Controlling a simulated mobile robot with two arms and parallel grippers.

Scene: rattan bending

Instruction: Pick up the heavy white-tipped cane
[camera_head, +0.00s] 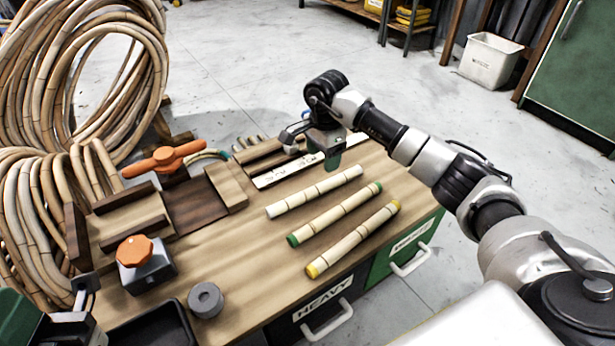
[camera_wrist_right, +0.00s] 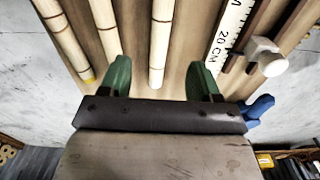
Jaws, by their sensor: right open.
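The white-tipped cane (camera_head: 315,191) lies on the wooden bench, the farthest of three parallel canes. The green-tipped cane (camera_head: 335,215) and the yellow-tipped cane (camera_head: 353,240) lie nearer. My right gripper (camera_head: 331,158) is open over the bench by the far end of the white-tipped cane. In the right wrist view, the white-tipped cane (camera_wrist_right: 159,45) shows between the two green fingers of the right gripper (camera_wrist_right: 165,78), touching neither as far as I see. The left finger hides the end of the green-tipped cane (camera_wrist_right: 103,25).
A white ruler (camera_head: 300,167) lies beyond the canes. Coiled rattan (camera_head: 40,200) stands left. Drawers (camera_head: 328,305) face the front.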

